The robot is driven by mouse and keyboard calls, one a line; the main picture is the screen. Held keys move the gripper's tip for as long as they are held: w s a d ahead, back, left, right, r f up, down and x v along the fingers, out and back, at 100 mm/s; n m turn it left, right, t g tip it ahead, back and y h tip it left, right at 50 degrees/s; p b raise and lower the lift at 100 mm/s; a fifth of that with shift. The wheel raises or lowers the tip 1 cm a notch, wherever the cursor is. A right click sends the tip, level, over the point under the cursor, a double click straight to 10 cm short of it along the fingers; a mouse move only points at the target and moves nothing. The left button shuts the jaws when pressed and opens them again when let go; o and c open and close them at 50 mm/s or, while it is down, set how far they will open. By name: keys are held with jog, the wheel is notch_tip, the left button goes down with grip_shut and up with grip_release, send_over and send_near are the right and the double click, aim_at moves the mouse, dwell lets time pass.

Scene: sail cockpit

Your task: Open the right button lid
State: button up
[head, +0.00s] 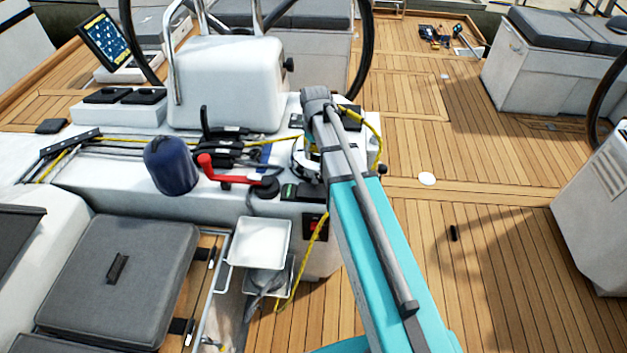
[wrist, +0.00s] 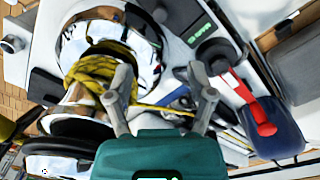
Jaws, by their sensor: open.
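My gripper (wrist: 160,97) is open in the wrist view, its two grey fingers apart with nothing held between them. In the head view it is mostly hidden behind the end of my arm, above the right end of the white cockpit console. A dark panel with a green label (head: 289,191) sits on the console's front edge, left of my arm. It also shows beyond my fingers at the top of the wrist view (wrist: 199,36). I cannot clearly tell the right button lid apart there or see whether it is raised.
A red-handled lever (head: 232,176) and a blue-covered winch (head: 170,164) stand left of the panel. A chrome winch with yellow rope (wrist: 98,78) is close to my left finger in the wrist view. Wooden deck (head: 420,120) is open to the right.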

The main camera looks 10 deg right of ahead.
aim_at(315, 181)
jog(key=shift+f, duration=0.15)
notch_tip(315, 181, down, 14)
jog(key=b, duration=1.3)
jog(key=shift+r+b, duration=0.25)
jog(key=shift+b, duration=0.05)
grip_shut()
dwell(0.3)
